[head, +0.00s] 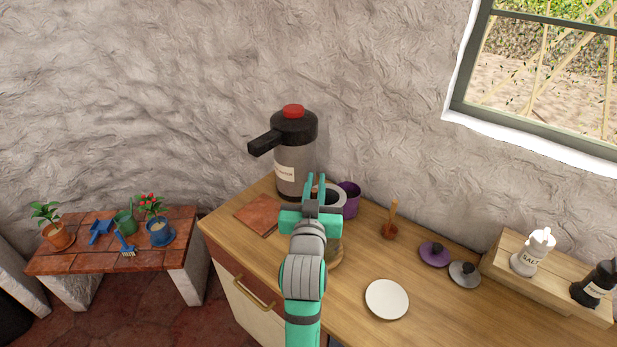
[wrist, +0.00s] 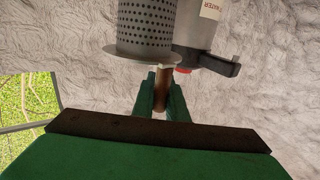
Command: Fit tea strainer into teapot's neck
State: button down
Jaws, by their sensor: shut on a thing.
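The tea strainer (wrist: 147,35) is a grey perforated cylinder with a wide flange and a brown handle (wrist: 162,88). My gripper (wrist: 162,95) is shut on that handle, with the strainer body beyond the fingertips in the wrist view. In the head view my gripper (head: 317,182) is above the counter, in front of the dispenser; a pale grey ring beside its fingers looks like the strainer's rim (head: 338,196). No teapot shows clearly. Something greyish on a round wooden base (head: 337,264) is mostly hidden behind my arm; I cannot tell whether it is the teapot.
A dispenser with a red top (head: 293,160) stands near the wall, with a purple vessel (head: 351,201) to its right. A reddish tile (head: 257,215), small pot (head: 390,232), purple lid (head: 434,256), grey lid (head: 464,275) and white plate (head: 387,299) lie on the counter (head: 440,310).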

jog(key=shift+a+f, duration=0.15)
jog(key=shift+a, duration=0.4)
jog(key=shift+w, duration=0.15)
jog(key=shift+s+d, duration=0.25)
jog(key=shift+d, duration=0.05)
jog(key=shift+a, duration=0.1)
